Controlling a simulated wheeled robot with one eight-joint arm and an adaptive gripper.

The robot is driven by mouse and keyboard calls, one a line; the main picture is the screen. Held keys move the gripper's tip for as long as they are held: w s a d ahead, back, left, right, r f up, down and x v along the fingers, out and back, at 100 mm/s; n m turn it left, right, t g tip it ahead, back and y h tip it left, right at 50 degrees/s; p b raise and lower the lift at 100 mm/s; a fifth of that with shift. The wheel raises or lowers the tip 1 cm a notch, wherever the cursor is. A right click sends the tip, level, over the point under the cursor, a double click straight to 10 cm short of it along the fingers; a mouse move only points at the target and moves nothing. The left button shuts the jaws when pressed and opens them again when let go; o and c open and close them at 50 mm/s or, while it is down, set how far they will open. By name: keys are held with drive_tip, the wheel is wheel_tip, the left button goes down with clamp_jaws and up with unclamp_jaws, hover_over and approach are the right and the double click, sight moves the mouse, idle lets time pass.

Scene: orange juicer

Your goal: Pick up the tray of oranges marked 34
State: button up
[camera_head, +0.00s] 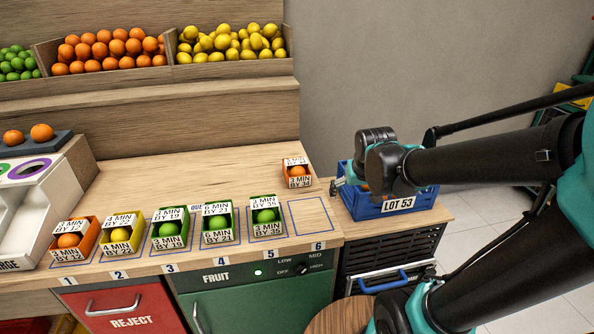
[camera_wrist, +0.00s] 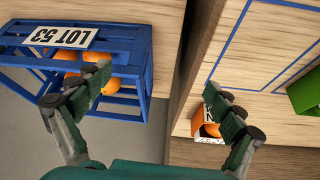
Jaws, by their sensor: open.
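The small orange tray marked 34 (camera_head: 297,174) stands on the wooden counter behind empty slot 6, with an orange inside. In the wrist view the tray (camera_wrist: 203,131) shows near the right finger, its label partly hidden. My gripper (camera_wrist: 163,92) is open and empty. Its left finger lies in front of the blue crate and its right finger in front of the counter, close to the tray in the picture. In the head view my gripper (camera_head: 340,184) is right of the tray, at the left edge of the blue crate. I cannot tell its height.
The blue crate marked LOT 53 (camera_head: 398,205) holds oranges (camera_wrist: 72,79). Several small marked fruit trays, including a green one (camera_head: 264,219), stand in numbered slots. Slot 6 (camera_head: 310,216) is empty. The counter's middle is clear.

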drive_tip(key=n+t+y, duration=0.1)
drive_tip(key=n, duration=0.1)
approach(296, 162)
drive_tip(key=v, duration=0.3)
drive_tip(key=x, duration=1.2)
drive_tip(key=shift+f, duration=0.2)
drive_tip(key=shift+w+x, duration=0.25)
drive_tip(key=shift+x, duration=2.25)
drive_tip(key=shift+s+r, duration=0.1)
drive_tip(key=shift+r, duration=0.05)
drive_tip(key=c, duration=1.4)
